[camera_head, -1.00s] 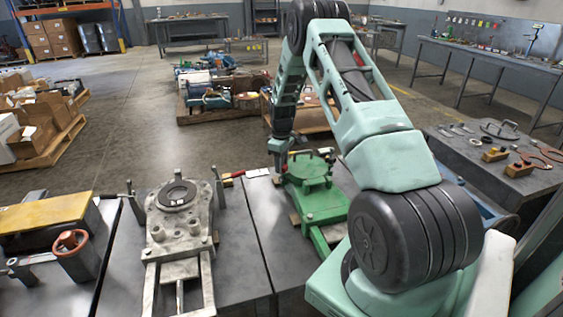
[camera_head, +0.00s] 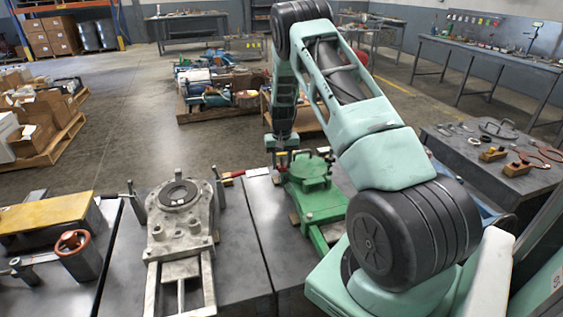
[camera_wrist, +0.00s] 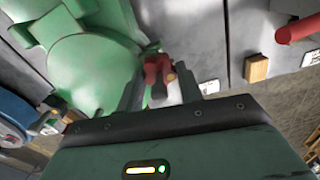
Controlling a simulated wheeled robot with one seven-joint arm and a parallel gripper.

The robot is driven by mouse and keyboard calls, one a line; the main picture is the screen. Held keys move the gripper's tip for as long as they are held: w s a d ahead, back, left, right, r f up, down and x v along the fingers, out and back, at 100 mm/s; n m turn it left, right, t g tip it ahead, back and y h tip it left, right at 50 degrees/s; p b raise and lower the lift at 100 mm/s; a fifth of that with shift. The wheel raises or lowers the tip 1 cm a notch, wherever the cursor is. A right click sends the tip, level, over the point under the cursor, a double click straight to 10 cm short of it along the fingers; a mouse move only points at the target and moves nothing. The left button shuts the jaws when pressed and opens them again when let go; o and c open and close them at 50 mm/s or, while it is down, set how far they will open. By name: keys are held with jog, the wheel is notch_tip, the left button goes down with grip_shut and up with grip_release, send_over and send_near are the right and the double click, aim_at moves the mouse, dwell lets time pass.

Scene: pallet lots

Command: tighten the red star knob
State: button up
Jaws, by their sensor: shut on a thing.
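The red star knob (camera_wrist: 157,70) shows in the wrist view between the two fingers of my gripper (camera_wrist: 160,88), beside a green machine fixture (camera_wrist: 92,70). My gripper is shut on the knob, and the fingers hide part of it. In the head view my gripper (camera_head: 282,164) points down at the back left edge of the green fixture (camera_head: 312,178) on the dark table. The knob is too small and covered to make out clearly there.
A grey metal fixture (camera_head: 180,205) stands on the table to the left. A red-handled tool (camera_head: 232,174) lies between the two fixtures. A red handwheel (camera_head: 72,242) and a yellow block (camera_head: 45,212) are at the far left. Bare table shows between the fixtures.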

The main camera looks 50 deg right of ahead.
jog(key=m, duration=0.5)
jog(key=shift+r+m+p, duration=0.1)
jog(key=shift+m+p, duration=0.2)
jog(key=m+p, duration=0.1)
jog(key=m, duration=0.4)
jog(key=shift+s+m, duration=0.1)
jog(key=shift+m, duration=0.3)
jog(key=o, duration=1)
notch_tip(320, 180, up, 17)
jog(key=shift+r+b, duration=0.2)
jog(key=shift+b, duration=0.25)
